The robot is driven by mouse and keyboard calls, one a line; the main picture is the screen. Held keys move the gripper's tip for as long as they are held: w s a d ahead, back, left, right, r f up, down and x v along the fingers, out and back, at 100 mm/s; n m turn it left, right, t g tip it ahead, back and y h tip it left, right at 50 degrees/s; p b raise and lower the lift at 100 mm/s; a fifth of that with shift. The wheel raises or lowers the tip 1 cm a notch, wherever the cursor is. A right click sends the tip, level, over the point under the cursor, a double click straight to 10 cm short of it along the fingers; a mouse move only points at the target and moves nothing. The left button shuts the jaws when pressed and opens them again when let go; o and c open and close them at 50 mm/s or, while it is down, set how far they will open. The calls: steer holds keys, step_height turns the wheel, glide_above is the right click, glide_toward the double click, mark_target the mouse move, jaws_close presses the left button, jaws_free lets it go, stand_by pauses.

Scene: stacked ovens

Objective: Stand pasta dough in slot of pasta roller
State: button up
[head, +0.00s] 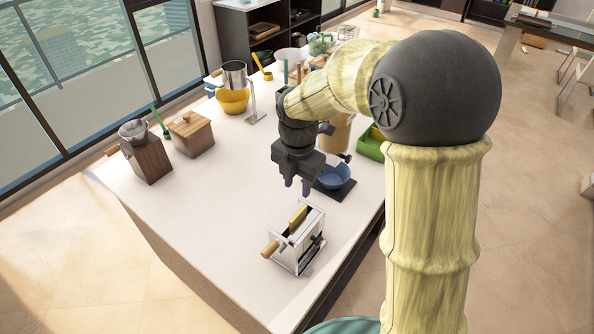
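A silver pasta roller (290,258) with a wooden handle (270,249) stands near the front end of the white counter. A yellow slab, which looks like the pasta dough (298,217), stands up from the dark slot in its top, toward the far end. How deep it sits is hidden. My gripper (296,186) points down above and behind the roller in the picture. Its two dark fingers are apart with nothing visible between them. It looks clear of the dough.
A blue bowl (334,177) on a dark base stands just right of my gripper, with a green tray (370,147) behind it. Wooden boxes (191,134) stand at the left. A yellow bowl (233,100) stands farther back. The counter's left middle is clear.

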step_height(320, 180, up, 5)
steer(key=shift+f, duration=0.15)
stand_by(0.9)
steer(key=s+d+f+m+t, duration=0.1)
steer(key=s+d+f+m, duration=0.3)
steer(key=m, duration=1)
steer(key=s+d+f+m+t, duration=0.1)
steer(key=s+d+f+m, duration=0.3)
steer(key=s+d+m, duration=0.4)
steer(key=d+m, duration=0.1)
steer(key=m, duration=0.5)
steer(key=shift+d+f, duration=0.2)
steer(key=shift+d, duration=0.15)
